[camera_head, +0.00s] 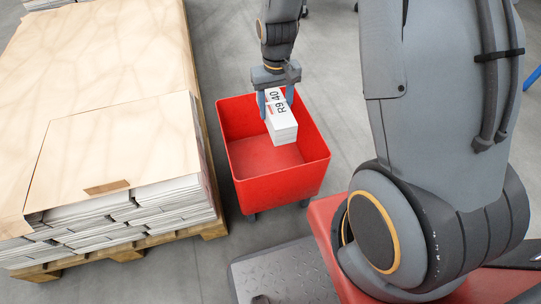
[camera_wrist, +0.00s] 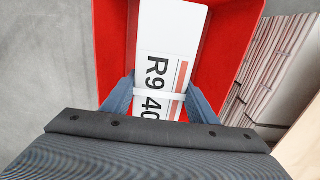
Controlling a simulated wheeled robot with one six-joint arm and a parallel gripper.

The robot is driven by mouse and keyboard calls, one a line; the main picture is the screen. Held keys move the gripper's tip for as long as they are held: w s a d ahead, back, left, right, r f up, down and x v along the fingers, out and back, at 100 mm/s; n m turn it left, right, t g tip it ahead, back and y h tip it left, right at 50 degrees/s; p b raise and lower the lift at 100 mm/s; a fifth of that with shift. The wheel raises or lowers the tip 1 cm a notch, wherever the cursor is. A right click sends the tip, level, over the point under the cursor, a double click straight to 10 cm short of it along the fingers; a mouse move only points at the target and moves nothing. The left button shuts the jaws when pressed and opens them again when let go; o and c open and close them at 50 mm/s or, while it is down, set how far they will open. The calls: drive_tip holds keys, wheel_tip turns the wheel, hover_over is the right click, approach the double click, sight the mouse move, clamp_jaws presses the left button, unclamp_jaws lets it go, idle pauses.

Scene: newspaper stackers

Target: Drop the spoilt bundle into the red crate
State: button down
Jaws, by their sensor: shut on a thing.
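The bundle (camera_head: 281,126) is a white stack of paper with a white strap and a top sheet marked "R9 40". My gripper (camera_head: 276,97) is shut on it, one finger on each side. The bundle hangs over the open red crate (camera_head: 309,164), whose visible inside is empty. In the wrist view the bundle (camera_wrist: 172,42) lies between the two fingers of my gripper (camera_wrist: 158,97), with the red crate (camera_wrist: 225,65) around and below it. The bundle's lower end in that view is hidden by the gripper body. I cannot tell how far it is above the crate floor.
A wooden pallet (camera_head: 128,254) with stacked newspapers (camera_head: 130,217) under brown cover sheets (camera_head: 110,50) stands close to the left of the crate. Grey floor (camera_head: 345,60) is clear behind and right of the crate. My arm fills the right side.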

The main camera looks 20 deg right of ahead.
drive_tip(key=shift+w+f+p, duration=0.35)
drive_tip(key=shift+w, duration=0.3)
wheel_tip(320, 180, down, 6)
drive_tip(key=b, duration=0.6)
drive_tip(key=shift+r, duration=0.1)
drive_tip(key=c, duration=0.6)
unclamp_jaws()
drive_tip(key=shift+c, duration=0.2)
drive_tip(key=shift+s, duration=0.1)
wheel_tip(320, 180, up, 8)
drive_tip(key=p, duration=0.2)
drive_tip(key=shift+p, duration=0.3)
